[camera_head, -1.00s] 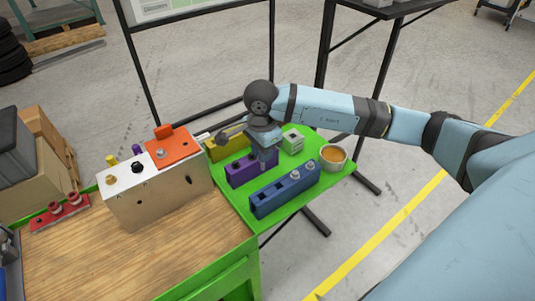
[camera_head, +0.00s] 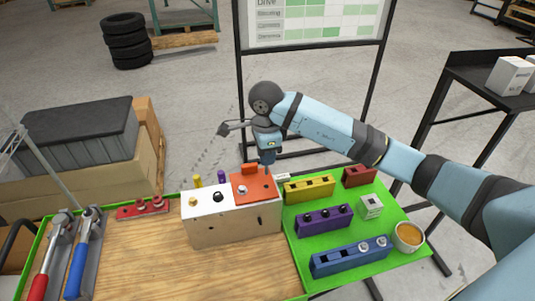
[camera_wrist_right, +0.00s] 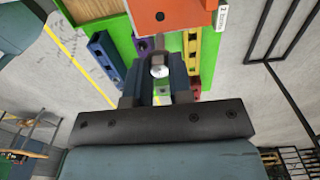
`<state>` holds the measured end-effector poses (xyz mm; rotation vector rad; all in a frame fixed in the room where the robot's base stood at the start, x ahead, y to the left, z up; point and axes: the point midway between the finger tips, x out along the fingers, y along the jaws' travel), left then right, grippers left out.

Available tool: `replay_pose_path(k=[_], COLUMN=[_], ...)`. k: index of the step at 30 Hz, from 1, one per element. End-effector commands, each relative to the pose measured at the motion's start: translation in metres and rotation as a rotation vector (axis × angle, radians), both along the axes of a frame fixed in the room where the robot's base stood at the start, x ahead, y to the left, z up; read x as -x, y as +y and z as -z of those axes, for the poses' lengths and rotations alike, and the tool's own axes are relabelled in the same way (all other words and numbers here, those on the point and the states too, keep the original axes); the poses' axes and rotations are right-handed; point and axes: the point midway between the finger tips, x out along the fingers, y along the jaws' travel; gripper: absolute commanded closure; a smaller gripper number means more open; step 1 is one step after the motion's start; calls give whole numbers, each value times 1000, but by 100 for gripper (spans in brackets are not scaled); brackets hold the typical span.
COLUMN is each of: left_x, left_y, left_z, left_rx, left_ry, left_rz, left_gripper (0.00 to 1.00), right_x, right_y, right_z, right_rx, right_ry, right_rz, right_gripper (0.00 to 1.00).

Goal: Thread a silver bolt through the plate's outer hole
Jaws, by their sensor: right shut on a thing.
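The orange plate (camera_head: 256,194) lies on the right part of the white-topped chassis box (camera_head: 215,232). One silver bolt (camera_head: 242,190) stands in its left part; a dark hole (camera_head: 266,186) shows to the right. My right gripper (camera_head: 268,168) points down just above the plate's right side. In the right wrist view its fingers (camera_wrist_right: 159,88) are shut on another silver bolt (camera_wrist_right: 159,71), with the orange plate (camera_wrist_right: 180,12) and a dark hole (camera_wrist_right: 160,16) beyond. The held bolt looks apart from the plate. My left gripper is not in view.
A green tray table at right holds a blue rack (camera_head: 348,259) with silver bolts, a purple rack (camera_head: 324,222), a yellow rack (camera_head: 309,192), a red block (camera_head: 359,177) and a bowl (camera_head: 408,238). Levered clamps (camera_head: 83,255) stand at left. The wooden bench front is clear.

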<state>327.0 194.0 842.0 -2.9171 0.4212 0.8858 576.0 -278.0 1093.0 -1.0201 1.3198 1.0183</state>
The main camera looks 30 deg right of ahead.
Motion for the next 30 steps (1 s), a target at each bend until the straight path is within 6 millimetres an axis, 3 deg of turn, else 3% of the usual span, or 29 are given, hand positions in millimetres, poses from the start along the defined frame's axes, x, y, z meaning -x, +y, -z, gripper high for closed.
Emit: replay_pose_path(k=[15, 30], left_x=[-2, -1], left_y=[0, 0], left_z=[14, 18], left_rx=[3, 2], left_ry=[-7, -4], left_rz=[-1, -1], left_gripper=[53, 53], right_x=[1, 0], right_y=[1, 0], right_z=[38, 43], right_rx=[-1, 0], right_ry=[1, 0], right_rz=[-2, -1], right_gripper=[100, 100])
